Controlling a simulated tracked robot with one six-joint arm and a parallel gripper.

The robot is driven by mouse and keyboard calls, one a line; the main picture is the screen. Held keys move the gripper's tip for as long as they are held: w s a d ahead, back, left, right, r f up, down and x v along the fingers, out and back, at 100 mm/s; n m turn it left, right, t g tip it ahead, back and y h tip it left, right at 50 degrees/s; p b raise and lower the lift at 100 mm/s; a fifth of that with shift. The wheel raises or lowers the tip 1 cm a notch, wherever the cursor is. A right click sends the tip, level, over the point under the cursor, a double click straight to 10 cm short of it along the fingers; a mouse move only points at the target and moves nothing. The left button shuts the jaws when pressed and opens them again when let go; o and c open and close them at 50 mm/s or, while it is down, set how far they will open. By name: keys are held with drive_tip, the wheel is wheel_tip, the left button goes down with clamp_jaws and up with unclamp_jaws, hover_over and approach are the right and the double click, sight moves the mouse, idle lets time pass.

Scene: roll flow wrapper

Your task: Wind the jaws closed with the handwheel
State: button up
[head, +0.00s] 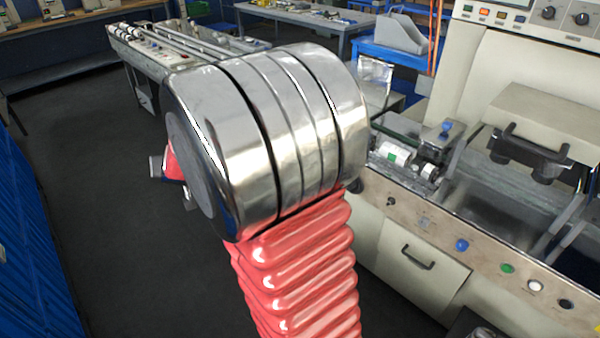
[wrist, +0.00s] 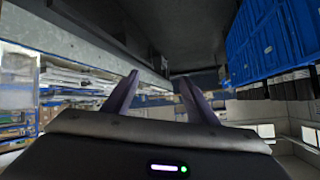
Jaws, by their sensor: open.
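The flow wrapper (head: 495,75) is a cream machine at the right of the head view. I cannot pick out its handwheel for sure; my own arm's metal joint and red sleeve cover the middle of that view. The wrapper's jaws are not clearly seen either. A cream cover with a dark handle (head: 533,150) sits over the machine's bed at the right. In the wrist view my gripper (wrist: 158,76) is open, its two dark fingers apart with nothing between them. It points along open room, with no handwheel near the fingers.
A roller conveyor (head: 185,50) stands at the back left. Blue cabinets (head: 35,240) line the left side and show in the wrist view (wrist: 265,40). Dark floor (head: 90,150) between is clear.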

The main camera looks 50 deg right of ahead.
drive_tip(key=s+d+f+m+g+h, duration=0.1)
drive_tip(key=d+f+m+h, duration=0.15)
drive_tip(key=d+f, duration=0.4)
drive_tip(key=s+d+f+m+g+h, duration=0.1)
drive_tip(key=d+f+h, duration=0.25)
drive_tip(key=d, duration=0.65)
drive_tip(key=s+d+f+m+g+h, duration=0.1)
drive_tip(key=d+f+m+h, duration=0.1)
drive_tip(key=d+f, duration=0.45)
drive_tip(key=s+d+f+m+g+h, duration=0.2)
drive_tip(key=s+d+f+g, duration=0.2)
drive_tip(key=s, duration=0.6)
drive_tip(key=s+d+f+m+g+h, duration=0.2)
drive_tip(key=s+d+f+g, duration=0.3)
drive_tip(key=s+d+f, duration=0.3)
drive_tip(key=s+f+h, duration=0.1)
drive_tip(key=s+f, duration=0.1)
drive_tip(key=s, duration=0.1)
drive_tip(key=shift+s+d+f+g, duration=0.2)
drive_tip(key=shift+d+f+g, duration=0.05)
drive_tip(key=shift+d+g, duration=0.05)
drive_tip(key=shift+d+m, duration=0.1)
drive_tip(key=shift+m, duration=0.15)
drive_tip(key=s+d, duration=0.1)
drive_tip(key=d, duration=1.2)
drive_tip(key=shift+s+d, duration=0.25)
drive_tip(key=shift+s, duration=0.1)
